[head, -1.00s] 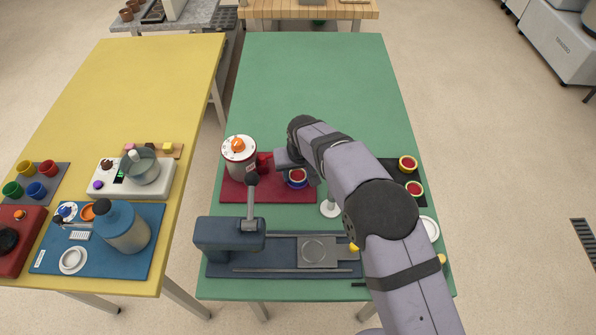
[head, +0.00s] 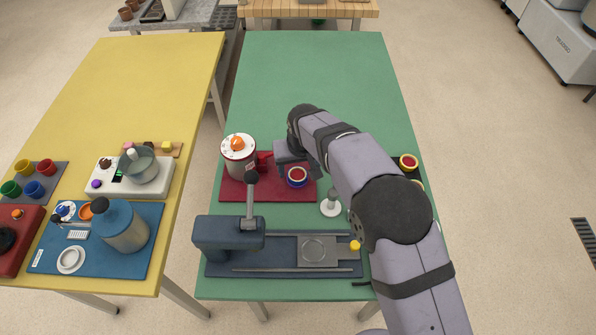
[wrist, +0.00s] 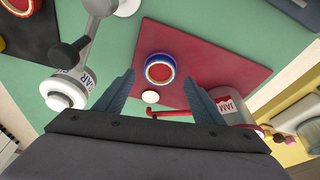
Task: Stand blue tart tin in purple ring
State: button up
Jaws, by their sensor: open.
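The blue tart tin (head: 297,182), with a red filling and a pale rim, sits upright on the red mat (head: 265,190). It also shows in the wrist view (wrist: 152,81), ahead of and between my fingertips. My gripper (wrist: 160,84) is open, with its two fingers spread apart and nothing held between them. In the head view my gripper (head: 290,162) is just behind the tin, partly hidden by my own arm.
A jam pot (head: 239,160) with a red spout stands left of the tin. A white-based stand (head: 330,208) is at the right. A dark lever press (head: 230,232) with a sliding plate (head: 318,250) lies in front. The back of the green table (head: 310,80) is clear.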

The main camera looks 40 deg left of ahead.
jog(key=b+v, duration=0.1)
jog(key=v, duration=0.8)
jog(key=shift+b, duration=0.4)
jog(key=shift+d, duration=0.1)
jog(key=w+d+m+h, duration=0.1)
jog(key=w+d, duration=0.3)
jog(key=d, duration=0.3)
jog(key=w+d+m, duration=0.2)
jog(key=w+d, duration=0.3)
jog(key=d, duration=0.3)
jog(key=d+m+h, duration=0.1)
jog(key=d+m, duration=0.2)
jog(key=d, duration=1.6)
jog(key=s+d+f+m+g, duration=0.1)
jog(key=s+d+f+m, duration=0.1)
jog(key=s+d, duration=0.4)
jog(key=s+d+f+m, duration=0.2)
jog(key=s+d, duration=0.5)
jog(key=d, duration=0.5)
jog(key=shift+s+d+f+m+g+h, duration=0.2)
jog(key=shift+d+m+g+h, duration=0.15)
jog(key=shift+m, duration=0.25)
jog(key=shift+a, duration=0.15)
